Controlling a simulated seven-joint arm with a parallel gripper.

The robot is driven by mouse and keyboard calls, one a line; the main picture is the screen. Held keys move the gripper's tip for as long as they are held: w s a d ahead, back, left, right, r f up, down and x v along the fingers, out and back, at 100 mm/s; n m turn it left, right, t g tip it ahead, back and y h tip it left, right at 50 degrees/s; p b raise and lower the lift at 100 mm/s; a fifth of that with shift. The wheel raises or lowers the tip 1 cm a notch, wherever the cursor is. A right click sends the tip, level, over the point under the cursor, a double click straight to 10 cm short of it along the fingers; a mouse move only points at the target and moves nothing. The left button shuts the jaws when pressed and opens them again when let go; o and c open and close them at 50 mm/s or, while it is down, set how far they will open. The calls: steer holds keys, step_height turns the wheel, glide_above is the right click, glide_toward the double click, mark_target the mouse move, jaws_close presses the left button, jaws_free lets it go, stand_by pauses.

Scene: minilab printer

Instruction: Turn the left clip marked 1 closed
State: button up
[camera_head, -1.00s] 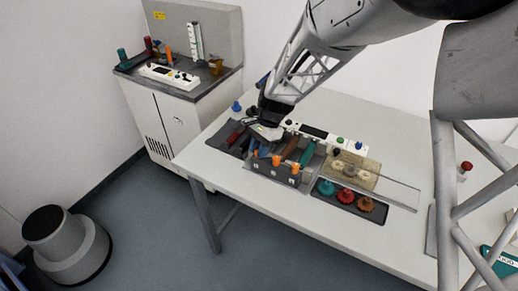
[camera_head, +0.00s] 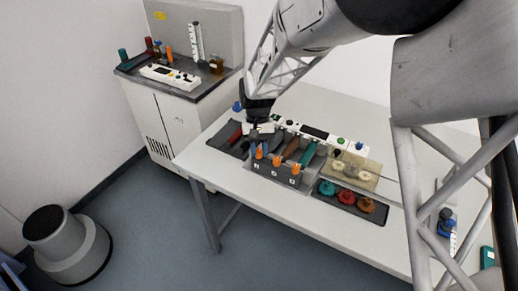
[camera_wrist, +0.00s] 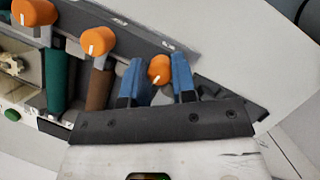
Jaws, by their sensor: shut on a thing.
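The left clip marked 1 is an orange knob with a white mark (camera_wrist: 159,68), at the right of the row in the wrist view. It shows at the left end of the row in the head view (camera_head: 259,152). My gripper (camera_wrist: 158,74) has its two blue fingers on either side of this knob, shut on it. The other two orange clips, the middle one (camera_wrist: 97,41) and the far one (camera_wrist: 33,13), stand clear of the fingers. The clips sit on the dark grey front of a holder (camera_head: 275,171). My gripper body hides part of the slot behind the left clip.
A brown cartridge (camera_head: 291,149) and a teal cartridge (camera_head: 307,153) lie in the holder slots. A dark tray with teal, red and orange caps (camera_head: 347,196) lies to the right. A white panel with buttons (camera_head: 318,133) is behind. The table front (camera_head: 270,200) is clear.

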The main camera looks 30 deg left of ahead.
steer(key=shift+n+t+h, duration=0.3)
steer(key=shift+n, duration=0.7)
steer(key=o, duration=0.9)
steer(key=shift+a+r, duration=0.1)
steer(key=shift+r, duration=0.05)
steer(key=shift+v, duration=3.8)
